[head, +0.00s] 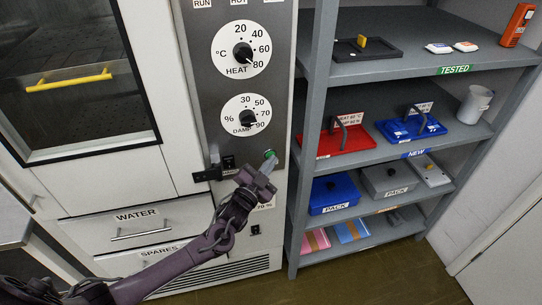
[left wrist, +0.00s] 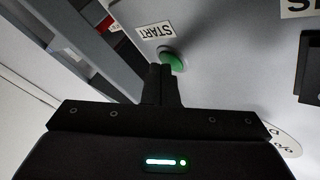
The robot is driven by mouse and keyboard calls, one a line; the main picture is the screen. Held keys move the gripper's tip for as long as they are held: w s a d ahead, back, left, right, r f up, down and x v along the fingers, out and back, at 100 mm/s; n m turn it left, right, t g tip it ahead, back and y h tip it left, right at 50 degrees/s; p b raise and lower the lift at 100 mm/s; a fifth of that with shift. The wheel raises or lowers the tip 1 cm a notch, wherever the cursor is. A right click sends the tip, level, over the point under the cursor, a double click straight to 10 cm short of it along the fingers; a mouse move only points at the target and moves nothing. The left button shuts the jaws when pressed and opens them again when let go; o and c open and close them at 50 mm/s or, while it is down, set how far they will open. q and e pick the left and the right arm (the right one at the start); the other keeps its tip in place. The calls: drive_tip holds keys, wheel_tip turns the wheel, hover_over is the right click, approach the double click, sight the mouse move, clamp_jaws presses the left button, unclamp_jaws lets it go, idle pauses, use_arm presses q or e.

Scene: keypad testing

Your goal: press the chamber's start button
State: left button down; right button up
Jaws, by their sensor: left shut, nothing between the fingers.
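The green start button (head: 269,153) sits on the grey control panel (head: 215,100) of the chamber, low and to the right, below the damp dial. In the left wrist view the round green button (left wrist: 174,62) shows under an upside-down START label (left wrist: 155,31). My left gripper (head: 269,164) is shut and empty, with its fingertips right at the button. In the left wrist view the fingertips (left wrist: 160,70) overlap the button's near edge; I cannot tell whether they touch it. My right gripper is not in view.
A black switch (head: 229,162) and a dark latch (head: 208,174) are left of the button. The heat dial (head: 242,53) and damp dial (head: 246,118) are above. The chamber door has a yellow handle (head: 68,80). A grey shelf (head: 400,66) with trays and boxes stands close on the right.

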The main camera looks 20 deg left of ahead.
use_arm(q)
drive_tip(key=shift+s+d+p, duration=0.35)
drive_tip(key=shift+s+d, duration=0.05)
drive_tip(key=shift+s, duration=0.25)
drive_tip(key=s+d+p, duration=0.1)
drive_tip(key=s, duration=0.1)
drive_tip(key=s+d+p, duration=0.1)
drive_tip(key=s, duration=0.1)
drive_tip(key=shift+d, duration=0.4)
idle(0.6)
